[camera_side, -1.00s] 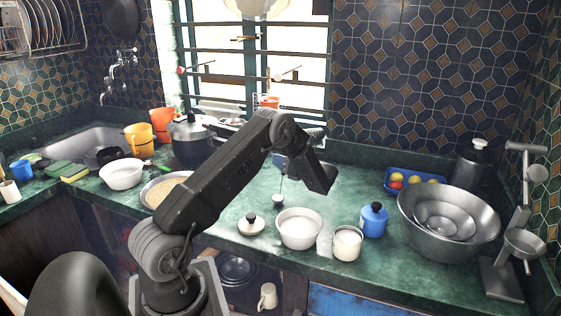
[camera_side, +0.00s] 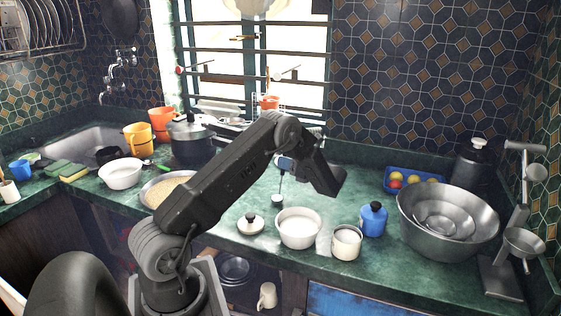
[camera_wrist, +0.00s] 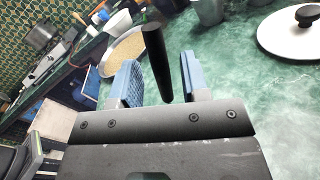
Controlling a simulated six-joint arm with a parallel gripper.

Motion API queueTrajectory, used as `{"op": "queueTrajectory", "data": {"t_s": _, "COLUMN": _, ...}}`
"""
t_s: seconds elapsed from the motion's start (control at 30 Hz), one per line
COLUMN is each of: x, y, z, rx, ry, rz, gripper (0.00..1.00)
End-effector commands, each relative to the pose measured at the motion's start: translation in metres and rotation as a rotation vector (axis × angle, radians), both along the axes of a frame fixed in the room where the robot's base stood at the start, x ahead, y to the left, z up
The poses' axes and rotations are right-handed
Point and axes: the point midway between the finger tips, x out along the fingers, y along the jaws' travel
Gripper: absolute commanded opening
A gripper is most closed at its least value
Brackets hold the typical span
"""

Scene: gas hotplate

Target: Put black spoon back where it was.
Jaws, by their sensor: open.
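The black spoon (camera_side: 281,184) shows in the side view as a thin dark stem below my gripper (camera_side: 285,162), with a small pale end low near the counter. The fingers are open with a gap at the handle's right side. I cannot tell whether the left finger touches it. The spoon's lower end is hidden in the wrist view.
A pan of grain (camera_side: 168,190) stands left, partly behind my arm. A white lid (camera_side: 250,223), a white bowl (camera_side: 299,228), a white jar (camera_side: 346,243) and a blue canister (camera_side: 374,220) stand near the front. Large steel bowls (camera_side: 455,240) stand right.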

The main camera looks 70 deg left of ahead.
Motion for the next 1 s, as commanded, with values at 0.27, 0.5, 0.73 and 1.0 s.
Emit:
{"op": "queueTrajectory", "data": {"t_s": 0.27, "x": 0.033, "y": -0.05, "z": 0.0, "rx": 0.0, "ry": 0.0, "rz": -0.002, "gripper": 0.42}}
{"op": "queueTrajectory", "data": {"t_s": 0.5, "x": 0.047, "y": -0.072, "z": 0.001, "rx": -0.001, "ry": 0.002, "rz": -0.001, "gripper": 0.42}}
{"op": "queueTrajectory", "data": {"t_s": 0.73, "x": 0.077, "y": -0.073, "z": 0.039, "rx": -0.088, "ry": 0.018, "rz": -0.211, "gripper": 0.42}}
{"op": "queueTrajectory", "data": {"t_s": 1.0, "x": 0.154, "y": -0.134, "z": 0.173, "rx": -0.193, "ry": 0.393, "rz": -1.035, "gripper": 0.42}}
